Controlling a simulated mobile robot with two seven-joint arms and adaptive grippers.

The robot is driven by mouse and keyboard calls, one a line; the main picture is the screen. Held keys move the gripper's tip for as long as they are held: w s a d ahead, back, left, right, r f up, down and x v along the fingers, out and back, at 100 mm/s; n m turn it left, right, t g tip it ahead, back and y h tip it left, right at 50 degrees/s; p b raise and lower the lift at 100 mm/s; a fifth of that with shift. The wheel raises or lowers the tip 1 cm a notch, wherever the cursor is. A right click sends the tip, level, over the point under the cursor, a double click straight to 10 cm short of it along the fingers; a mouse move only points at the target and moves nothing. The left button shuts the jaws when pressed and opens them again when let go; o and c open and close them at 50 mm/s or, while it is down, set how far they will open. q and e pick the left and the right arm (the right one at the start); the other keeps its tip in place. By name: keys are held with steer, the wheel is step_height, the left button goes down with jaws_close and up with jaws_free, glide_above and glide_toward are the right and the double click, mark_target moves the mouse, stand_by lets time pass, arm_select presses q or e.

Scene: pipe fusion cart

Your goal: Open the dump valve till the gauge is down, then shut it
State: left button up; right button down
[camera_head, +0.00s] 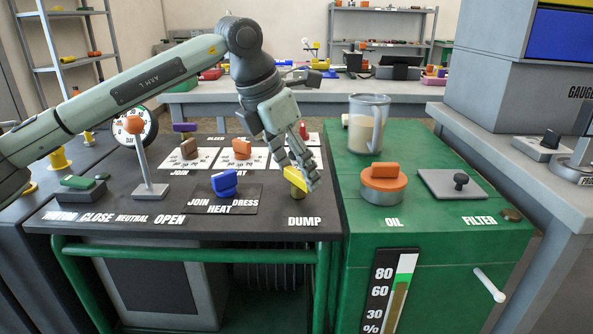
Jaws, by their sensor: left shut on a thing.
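The yellow dump valve handle (294,177) stands above the DUMP label at the right front of the dark cart top. My left gripper (301,180) reaches down over it from behind and is shut on it; the fingers hide part of the handle. The round white pressure gauge (147,121) is at the left back of the cart. An orange-knobbed lever (134,125) stands in front of the gauge and hides part of its face, and I cannot read its needle. My right gripper is not in view.
A blue selector knob (225,183) sits left of the valve, by JOIN, HEAT and DRESS. The green oil unit (345,220) on the right carries an orange cap (384,178) and a clear jug (367,125).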

arm_select(q)
steer(key=m+g, duration=0.1)
steer(key=m, duration=0.1)
steer(key=shift+w+m+p, duration=0.1)
steer(key=shift+m+p, duration=0.2)
steer(key=shift+m, duration=0.1)
steer(key=shift+m+g+h+p, duration=0.3)
steer(key=shift+m+g+p, duration=0.35)
steer(key=shift+m, duration=1.15)
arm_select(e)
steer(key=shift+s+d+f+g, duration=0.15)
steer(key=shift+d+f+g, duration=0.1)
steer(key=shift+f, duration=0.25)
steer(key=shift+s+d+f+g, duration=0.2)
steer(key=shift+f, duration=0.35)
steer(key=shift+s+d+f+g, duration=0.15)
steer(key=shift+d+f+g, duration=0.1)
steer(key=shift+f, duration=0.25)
arm_select(q)
steer(key=o, duration=1.1)
steer(key=shift+o, duration=0.2)
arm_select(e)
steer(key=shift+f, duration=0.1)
arm_select(q)
steer(key=v, duration=1.2)
steer(key=shift+w, duration=0.15)
steer(key=shift+a, duration=0.1)
